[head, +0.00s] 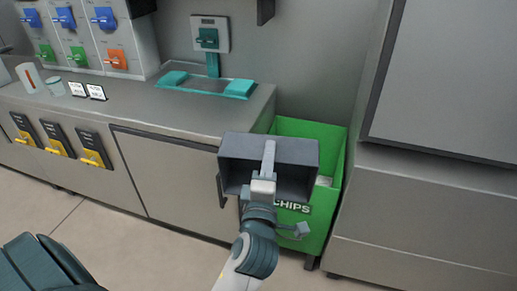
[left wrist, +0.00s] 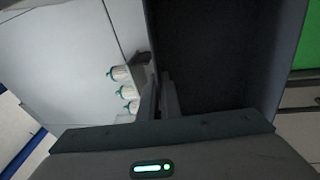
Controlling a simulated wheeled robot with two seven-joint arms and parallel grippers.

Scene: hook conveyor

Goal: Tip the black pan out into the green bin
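The black pan (head: 238,150) is a dark rectangular pan in front of the upper part of the green bin (head: 336,160) in the head view. My left gripper (head: 267,165) is shut on the pan, and a light grey bar crosses its middle. The part of its inside that shows looks dark and bare; I cannot tell its exact tilt. In the left wrist view the pan (left wrist: 215,50) fills the upper middle beside the fingers (left wrist: 160,95). The bin is labelled CHIPS and holds something pale, mostly hidden by the pan. My right gripper is not in view.
A steel counter (head: 150,110) with a teal-edged sink-like tray (head: 205,87) stands left of the bin. A grey cabinet (head: 430,210) stands close on its right. Dispensers (head: 85,35) with coloured handles are at the back left. Floor in front is clear.

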